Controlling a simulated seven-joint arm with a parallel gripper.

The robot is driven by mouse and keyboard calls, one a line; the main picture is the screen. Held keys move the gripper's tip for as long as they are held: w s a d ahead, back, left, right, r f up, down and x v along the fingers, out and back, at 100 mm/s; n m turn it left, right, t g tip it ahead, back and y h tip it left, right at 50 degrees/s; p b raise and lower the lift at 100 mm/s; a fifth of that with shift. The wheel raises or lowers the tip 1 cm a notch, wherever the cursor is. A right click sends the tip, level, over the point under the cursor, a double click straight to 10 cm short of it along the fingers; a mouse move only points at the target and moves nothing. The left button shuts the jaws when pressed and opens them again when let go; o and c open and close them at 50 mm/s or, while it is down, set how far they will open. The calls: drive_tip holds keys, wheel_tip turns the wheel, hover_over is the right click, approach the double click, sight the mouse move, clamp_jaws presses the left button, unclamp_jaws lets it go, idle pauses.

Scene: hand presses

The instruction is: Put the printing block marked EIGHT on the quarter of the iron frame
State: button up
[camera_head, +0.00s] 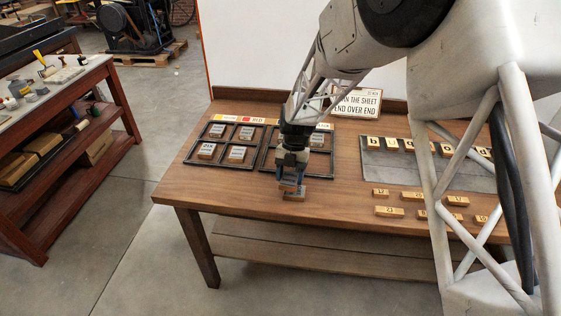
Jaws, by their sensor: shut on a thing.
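My gripper (291,187) is shut on a small wooden block (294,195) at the front edge of the wooden table, in front of the right iron frame. The block's marking is too small to read, and I cannot tell whether it touches the table. The right iron frame (330,178) is dark and divided into quarters. My arm hides much of it; a block (317,139) shows in its back right quarter. The left iron frame (222,143) has a block in each quarter, including one at its front left (207,151).
A grey slab (400,172) on the right carries a row of lettered blocks (391,144). Several small numbered blocks (389,211) lie in front of it. A sign (357,103) stands at the back. Coloured labels (246,119) lie behind the left frame. My arm blocks the right side.

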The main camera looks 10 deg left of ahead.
drive_tip(key=shift+w+d+n+h, duration=0.15)
drive_tip(key=shift+w+n+h, duration=0.15)
drive_tip(key=shift+w+n, duration=0.4)
drive_tip(key=w+a, duration=0.2)
drive_tip(key=w, duration=0.3)
drive_tip(key=w+a+f, duration=0.1)
drive_tip(key=w+a, duration=0.1)
drive_tip(key=w, duration=0.3)
drive_tip(key=w+a, duration=0.1)
drive_tip(key=w, duration=0.3)
drive_tip(key=shift+w+a+f, duration=0.25)
drive_tip(key=shift+w+a, duration=0.15)
drive_tip(key=shift+f, duration=0.1)
drive_tip(key=shift+f, duration=1.65)
drive_tip(key=shift+f, duration=0.15)
drive_tip(key=o, duration=1)
drive_tip(key=shift+c, duration=0.2)
